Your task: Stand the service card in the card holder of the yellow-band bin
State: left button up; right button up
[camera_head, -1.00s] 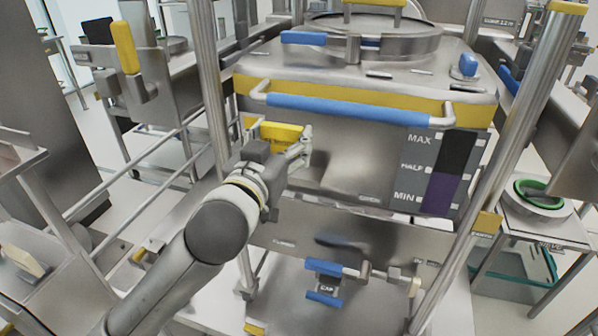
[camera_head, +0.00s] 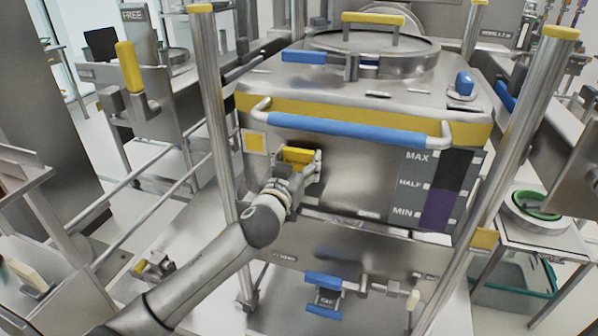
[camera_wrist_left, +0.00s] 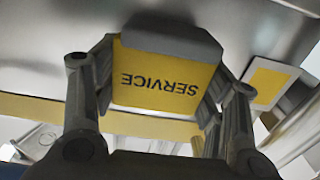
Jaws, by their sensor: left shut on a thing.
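The service card (camera_head: 297,156) is a yellow plate held in front of the yellow-band bin (camera_head: 350,185), left of its middle and below the blue handle bar. My left gripper (camera_head: 304,169) is shut on it. In the left wrist view the card (camera_wrist_left: 160,88) reads SERVICE upside down, with a finger at each side edge. A grey block (camera_wrist_left: 172,38) covers one end of the card; I cannot tell whether it is the holder or part of the card. A flat yellow square with a pale border (camera_head: 255,142) is on the bin front, left of the card. My right gripper is out of view.
The blue handle bar (camera_head: 345,130) crosses the bin above my gripper. A level panel (camera_head: 436,190) marked MAX, HALF and MIN is to the right. Steel posts (camera_head: 213,110) flank the bin. A blue latch (camera_head: 324,290) is below.

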aim_at(299, 170)
pick_arm(q)
jog(key=shift+w+d+f, duration=0.1)
jog(key=shift+w+f, duration=0.2)
jog(key=shift+f, duration=0.2)
notch_tip(299, 170, down, 2)
jog(key=shift+f+p, duration=0.1)
jog(key=shift+p, duration=0.3)
jog(key=shift+f, duration=0.35)
jog(key=shift+f, duration=0.1)
jog(key=o, duration=1)
jog(key=shift+s, duration=0.1)
